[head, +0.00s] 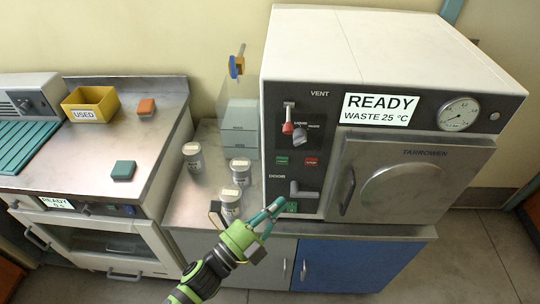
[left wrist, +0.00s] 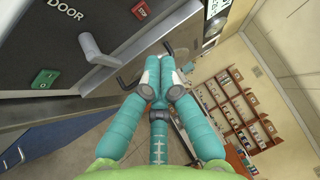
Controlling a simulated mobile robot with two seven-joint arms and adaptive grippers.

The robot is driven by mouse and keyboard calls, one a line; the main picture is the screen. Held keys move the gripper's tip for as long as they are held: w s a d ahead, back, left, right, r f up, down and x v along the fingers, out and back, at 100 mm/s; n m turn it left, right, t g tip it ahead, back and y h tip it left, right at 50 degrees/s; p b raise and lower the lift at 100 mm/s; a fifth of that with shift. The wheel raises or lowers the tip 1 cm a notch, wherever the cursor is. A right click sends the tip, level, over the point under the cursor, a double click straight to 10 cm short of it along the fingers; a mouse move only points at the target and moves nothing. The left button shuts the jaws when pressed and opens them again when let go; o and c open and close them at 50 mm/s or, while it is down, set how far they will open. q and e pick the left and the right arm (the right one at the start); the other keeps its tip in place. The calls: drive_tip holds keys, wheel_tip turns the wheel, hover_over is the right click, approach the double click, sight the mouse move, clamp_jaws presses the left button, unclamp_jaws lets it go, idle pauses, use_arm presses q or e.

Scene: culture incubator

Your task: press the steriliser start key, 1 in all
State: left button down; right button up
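The steriliser (head: 375,40) stands at the right with its door shut and its display reading "READY, WASTE 25 °C". On its front panel a green key (head: 282,161) sits left of a red key (head: 311,162); the red key also shows in the left wrist view (left wrist: 141,10). Below them are the grey door lever (head: 305,193) and another green key (head: 291,206), which also shows in the left wrist view (left wrist: 45,78). My left gripper (head: 279,205) is before the lower panel, its fingertips together and empty. Contact with the panel cannot be told. My right gripper is not in view.
Several metal canisters (head: 241,172) stand on the counter left of the steriliser. The floor in front at right is clear.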

sight(282, 160)
use_arm(q)
drive_tip(key=shift+s+d+r+m, duration=0.1)
drive_tip(key=shift+r+m, duration=0.15)
drive_tip(key=shift+r, duration=0.15)
drive_tip(key=shift+s+d+r+m, duration=0.1)
drive_tip(key=shift+r+m, duration=0.15)
drive_tip(key=shift+r, duration=0.1)
drive_tip(key=shift+w+a+b, duration=0.1)
drive_tip(key=shift+w+b, duration=1.15)
drive_tip(key=shift+w, duration=3.2)
drive_tip(key=shift+w, duration=0.45)
